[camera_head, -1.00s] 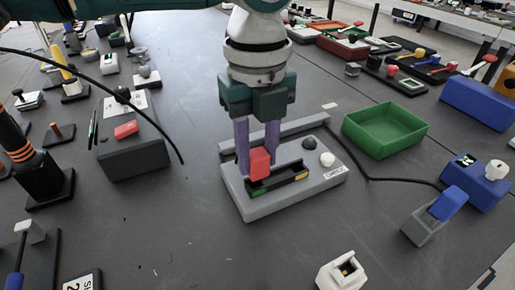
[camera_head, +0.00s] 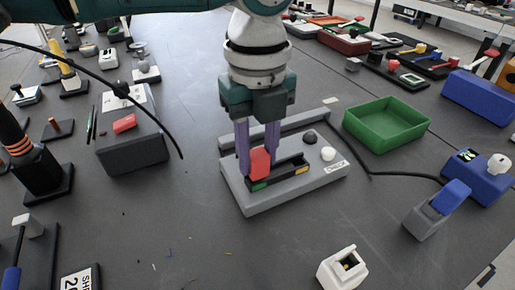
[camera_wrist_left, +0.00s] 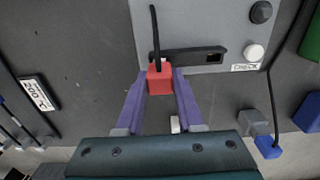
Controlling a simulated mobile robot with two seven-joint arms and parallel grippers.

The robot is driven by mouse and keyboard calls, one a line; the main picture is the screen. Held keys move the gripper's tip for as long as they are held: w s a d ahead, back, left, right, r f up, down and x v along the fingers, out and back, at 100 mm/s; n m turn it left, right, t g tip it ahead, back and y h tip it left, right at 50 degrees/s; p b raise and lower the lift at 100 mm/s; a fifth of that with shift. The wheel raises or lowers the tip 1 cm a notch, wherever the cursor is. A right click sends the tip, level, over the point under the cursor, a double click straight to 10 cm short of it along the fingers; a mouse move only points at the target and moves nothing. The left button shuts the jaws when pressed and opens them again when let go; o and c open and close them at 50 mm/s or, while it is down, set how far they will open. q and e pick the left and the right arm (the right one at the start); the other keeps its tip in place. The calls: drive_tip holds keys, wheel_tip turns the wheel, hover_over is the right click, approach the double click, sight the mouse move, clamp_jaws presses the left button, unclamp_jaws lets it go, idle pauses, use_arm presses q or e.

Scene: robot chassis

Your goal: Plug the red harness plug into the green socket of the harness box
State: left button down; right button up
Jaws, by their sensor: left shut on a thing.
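The red harness plug (camera_head: 260,162) is between the purple fingers of my left gripper (camera_head: 258,160), which is shut on it. It is at the left end of the dark socket strip of the grey harness box (camera_head: 262,205). A bit of the green socket (camera_head: 259,186) shows just below the plug; a yellow socket (camera_head: 302,170) is at the strip's right end. In the left wrist view the plug (camera_wrist_left: 160,80) is gripped at the strip's left end, with its black cable rising from it. How deep the plug sits is hidden. My right gripper is not in view.
The box carries a black knob (camera_head: 310,137) and a white button (camera_head: 328,153). A green tray (camera_head: 385,127) is to its right, and a blue-and-grey block (camera_head: 437,212) lies front right. A white connector piece (camera_head: 342,267) stands in front.

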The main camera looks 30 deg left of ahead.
sight(258, 152)
use_arm(q)
drive_tip(key=shift+f+b, duration=0.45)
drive_tip(key=shift+f, duration=0.25)
drive_tip(key=shift+c, duration=2.3)
unclamp_jaws()
drive_tip(key=shift+r, duration=0.1)
wheel_tip(258, 152, up, 10)
drive_tip(key=shift+f+p, duration=0.1)
drive_tip(key=shift+p, duration=0.85)
